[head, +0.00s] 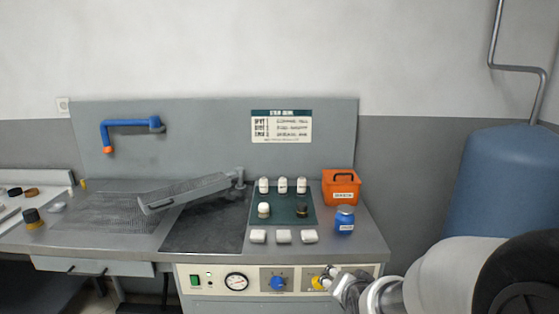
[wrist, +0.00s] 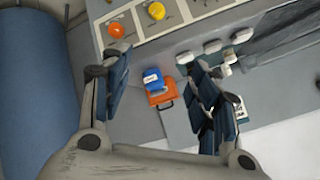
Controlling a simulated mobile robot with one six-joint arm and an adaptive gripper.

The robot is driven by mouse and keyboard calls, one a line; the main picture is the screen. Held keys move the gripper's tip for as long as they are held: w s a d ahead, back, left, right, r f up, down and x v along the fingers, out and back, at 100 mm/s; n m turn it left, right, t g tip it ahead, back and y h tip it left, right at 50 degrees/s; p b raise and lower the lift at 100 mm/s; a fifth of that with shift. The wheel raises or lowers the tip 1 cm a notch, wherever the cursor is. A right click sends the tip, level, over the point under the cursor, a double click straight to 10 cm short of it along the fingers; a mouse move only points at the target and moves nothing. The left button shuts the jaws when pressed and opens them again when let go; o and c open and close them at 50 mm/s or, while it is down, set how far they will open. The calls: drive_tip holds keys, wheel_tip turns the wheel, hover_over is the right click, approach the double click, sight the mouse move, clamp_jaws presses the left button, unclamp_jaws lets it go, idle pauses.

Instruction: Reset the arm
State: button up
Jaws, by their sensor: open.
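My gripper (head: 330,279) is at the lower right in the head view, in front of the bench's control panel. My arm reaches in from the right edge. In the wrist view my gripper (wrist: 160,65) shows two dark, jointed fingers spread wide apart. Nothing is held between them. The blue jar (wrist: 152,75) and the orange box (wrist: 160,97) show beyond the gap, apart from the fingers.
The bench (head: 375,243) carries an orange box (head: 341,190), a blue jar (head: 345,220), white-capped bottles on a green mat (head: 286,221) and several white blocks (head: 283,236). A hinged grey press arm (head: 187,192) lies left. A blue tank (head: 498,180) stands right.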

drive_tip(key=s+r+n+g, duration=0.2)
drive_tip(key=s+r+n, duration=0.1)
drive_tip(key=s, duration=1.1)
drive_tip(key=s+r+n+g, duration=0.3)
drive_tip(key=s+r+n, duration=0.1)
drive_tip(key=s, duration=1)
drive_tip(key=shift+s+a+r, duration=0.15)
drive_tip(key=shift+s+r, duration=0.1)
drive_tip(key=shift+s, duration=0.1)
